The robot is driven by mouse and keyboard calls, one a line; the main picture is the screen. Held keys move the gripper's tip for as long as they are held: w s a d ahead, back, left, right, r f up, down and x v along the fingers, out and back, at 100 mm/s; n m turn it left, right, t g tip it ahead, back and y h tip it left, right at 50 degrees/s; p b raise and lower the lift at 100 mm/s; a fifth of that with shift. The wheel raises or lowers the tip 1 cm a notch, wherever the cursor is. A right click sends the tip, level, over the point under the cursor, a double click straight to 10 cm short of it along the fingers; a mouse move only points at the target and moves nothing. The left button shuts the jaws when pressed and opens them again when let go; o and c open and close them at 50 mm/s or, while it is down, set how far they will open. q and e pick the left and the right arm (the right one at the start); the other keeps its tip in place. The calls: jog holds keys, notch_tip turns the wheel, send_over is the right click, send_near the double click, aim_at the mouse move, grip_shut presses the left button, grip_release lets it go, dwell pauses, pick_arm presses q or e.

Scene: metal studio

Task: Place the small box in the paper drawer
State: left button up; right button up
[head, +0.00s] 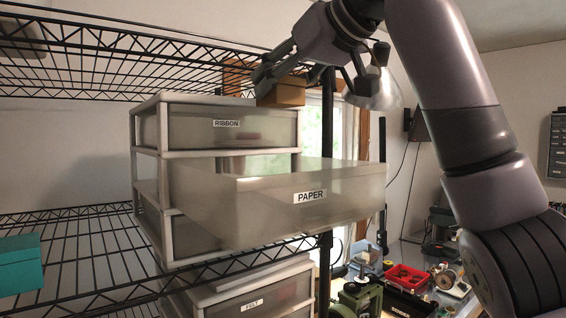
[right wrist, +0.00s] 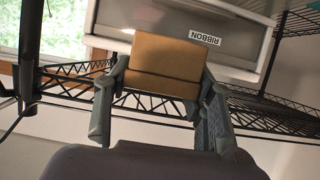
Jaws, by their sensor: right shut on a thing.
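The small box (head: 281,92) is brown, like cardboard, and is held in my right gripper (head: 283,78) in the head view. In the right wrist view the box (right wrist: 154,66) sits between the two fingers of my right gripper (right wrist: 160,85), which are shut on its sides. The paper drawer (head: 270,203), translucent with a PAPER label, is pulled out of the white drawer unit (head: 166,236). My left gripper is not in view.
The ribbon drawer (head: 228,136) above is shut; it shows in the right wrist view too (right wrist: 180,25). A black wire shelf (head: 90,243) holds the unit, with a teal box (head: 20,264) at left. A felt drawer (head: 262,303) sits below. A workbench with tools is at right.

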aim_at(292, 97)
notch_tip(292, 97, down, 4)
jog(key=shift+r, duration=0.25)
jog(key=f, duration=0.5)
jog(key=shift+s+d+p, duration=0.15)
jog(key=shift+d+p, duration=0.05)
jog(key=shift+p, duration=0.1)
notch_tip(292, 97, down, 3)
jog(key=shift+s+f+p, duration=0.1)
jog(key=shift+f+p, duration=0.1)
jog(key=shift+p, duration=0.15)
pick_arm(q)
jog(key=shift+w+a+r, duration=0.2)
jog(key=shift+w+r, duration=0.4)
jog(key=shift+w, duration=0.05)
pick_arm(e)
jog(key=shift+a+f+b, duration=0.1)
jog(key=shift+f+b, duration=0.2)
jog(key=shift+f, duration=0.4)
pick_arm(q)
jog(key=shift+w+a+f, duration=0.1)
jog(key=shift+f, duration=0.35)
pick_arm(e)
jog(key=o, duration=0.9)
jog(key=shift+r, duration=0.1)
